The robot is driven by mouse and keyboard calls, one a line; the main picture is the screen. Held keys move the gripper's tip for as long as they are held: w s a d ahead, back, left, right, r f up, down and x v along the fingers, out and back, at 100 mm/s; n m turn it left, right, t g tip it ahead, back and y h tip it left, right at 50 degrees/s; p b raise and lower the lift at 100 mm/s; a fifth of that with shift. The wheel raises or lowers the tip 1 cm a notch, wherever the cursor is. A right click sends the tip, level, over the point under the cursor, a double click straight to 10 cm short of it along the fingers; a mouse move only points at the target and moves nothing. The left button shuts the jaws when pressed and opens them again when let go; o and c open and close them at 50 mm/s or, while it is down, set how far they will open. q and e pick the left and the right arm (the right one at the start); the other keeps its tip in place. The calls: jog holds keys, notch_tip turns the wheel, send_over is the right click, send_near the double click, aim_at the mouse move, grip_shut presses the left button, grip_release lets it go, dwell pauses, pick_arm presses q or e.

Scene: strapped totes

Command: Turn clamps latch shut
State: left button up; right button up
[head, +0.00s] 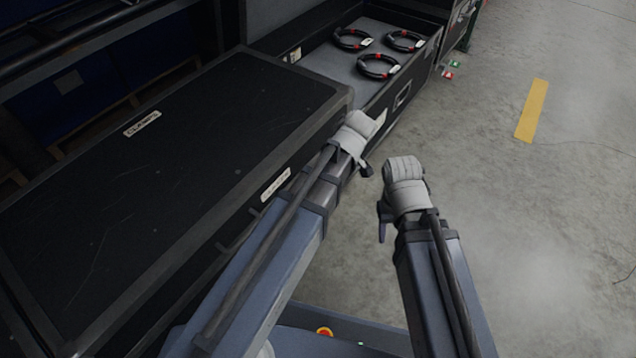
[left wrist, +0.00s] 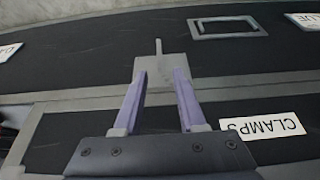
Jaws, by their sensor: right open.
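The clamps case is a black box (head: 180,150) with grey edging at the left in the head view. A "CLAMPS" label (head: 143,123) is on its lid; in the left wrist view a "CLAMPS" label (left wrist: 262,126) appears upside down. There, a grey latch plate (left wrist: 160,64) with a thin upright tab lies at the grey edge. My left gripper (left wrist: 160,75) is open, its two purple fingers on either side of the plate; contact cannot be told. Whether the latch is fastened is unclear. My right gripper (head: 384,222) is open and apart from the case, its fingers hardly visible.
An open case (head: 405,97) behind holds several black cable coils with red bands. Small coloured pieces (head: 450,70) lie on the floor beside it. The concrete floor (head: 560,220) at the right is clear, with a yellow strip (head: 532,110).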

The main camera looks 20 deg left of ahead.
pick_arm(q)
jog(key=b+x, duration=0.4)
jog(key=x, duration=0.1)
jog(key=shift+a+f, duration=0.1)
jog(key=shift+f, duration=0.2)
jog(key=shift+c, duration=0.2)
grip_shut()
